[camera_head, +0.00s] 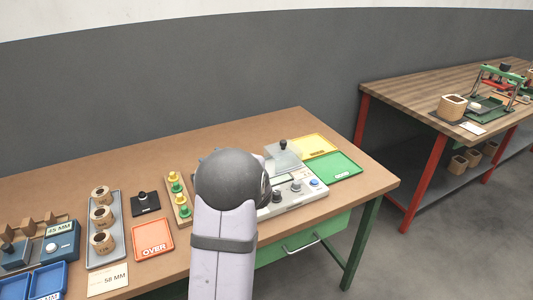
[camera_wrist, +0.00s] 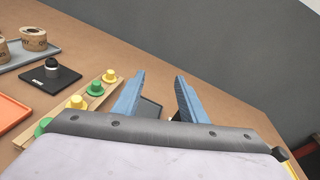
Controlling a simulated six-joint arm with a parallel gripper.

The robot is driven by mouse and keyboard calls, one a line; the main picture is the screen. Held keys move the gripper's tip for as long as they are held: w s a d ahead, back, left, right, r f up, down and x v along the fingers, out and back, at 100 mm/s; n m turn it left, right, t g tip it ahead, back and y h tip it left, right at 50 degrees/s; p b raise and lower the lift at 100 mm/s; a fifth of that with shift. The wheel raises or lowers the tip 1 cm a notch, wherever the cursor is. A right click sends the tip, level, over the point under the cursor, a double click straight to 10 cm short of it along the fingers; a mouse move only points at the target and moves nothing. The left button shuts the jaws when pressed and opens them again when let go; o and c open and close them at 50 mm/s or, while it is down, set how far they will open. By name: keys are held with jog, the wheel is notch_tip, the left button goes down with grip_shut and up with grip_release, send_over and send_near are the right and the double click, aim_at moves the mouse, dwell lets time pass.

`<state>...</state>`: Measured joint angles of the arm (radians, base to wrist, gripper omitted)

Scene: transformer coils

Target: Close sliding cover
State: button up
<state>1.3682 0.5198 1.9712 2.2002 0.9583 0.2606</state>
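A see-through cover (camera_head: 285,160) with a black knob (camera_head: 283,144) stands at the back of a light grey device (camera_head: 300,198) in the head view. Knobs and a blue button show on the device's front. My arm hides the device's left part. My gripper (camera_wrist: 160,77) shows in the wrist view with its two blue fingers spread apart and nothing held between them. A small dark surface (camera_wrist: 150,108) shows low between the fingers; I cannot tell what it belongs to. In the head view my gripper is hidden behind my arm, so its distance to the cover is unclear.
Left of my arm are a rack of yellow and green pegs (camera_head: 177,196), a black block with a knob (camera_head: 145,203), an orange tray (camera_head: 153,240) and a grey tray of coils (camera_head: 119,240). Yellow (camera_head: 318,144) and green (camera_head: 337,166) trays lie right of the device. The table's back is clear.

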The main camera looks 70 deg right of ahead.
aim_at(283, 144)
jog(key=s+d+m+g+h, duration=0.1)
jog(key=s+d+m, duration=0.1)
jog(key=s, duration=0.2)
jog(key=s+d+f+m+g+h+b, duration=0.1)
jog(key=s+d+h, duration=0.1)
jog(key=s+d, duration=0.1)
jog(key=s+d+m+g+h, duration=0.1)
jog(key=s+d+m, duration=0.1)
jog(key=s+d, duration=0.1)
jog(key=shift+s+d+f+m+h, duration=0.1)
jog(key=shift+s+m+h, duration=0.1)
jog(key=shift+s, duration=0.25)
jog(key=shift+s+f+m+h, duration=0.1)
jog(key=shift+s+h, duration=0.1)
jog(key=shift+s, duration=0.2)
jog(key=s+d+m+g, duration=0.1)
jog(key=s, duration=0.2)
jog(key=s+d+m+g+h, duration=0.1)
jog(key=s, duration=0.1)
jog(key=s+d+m+g+h+b, duration=0.1)
jog(key=s, duration=0.2)
jog(key=shift+s+d+m, duration=0.3)
jog(key=shift+m, duration=0.1)
jog(key=shift+p+x, duration=0.75)
jog(key=shift+x, duration=2.9)
grip_shut()
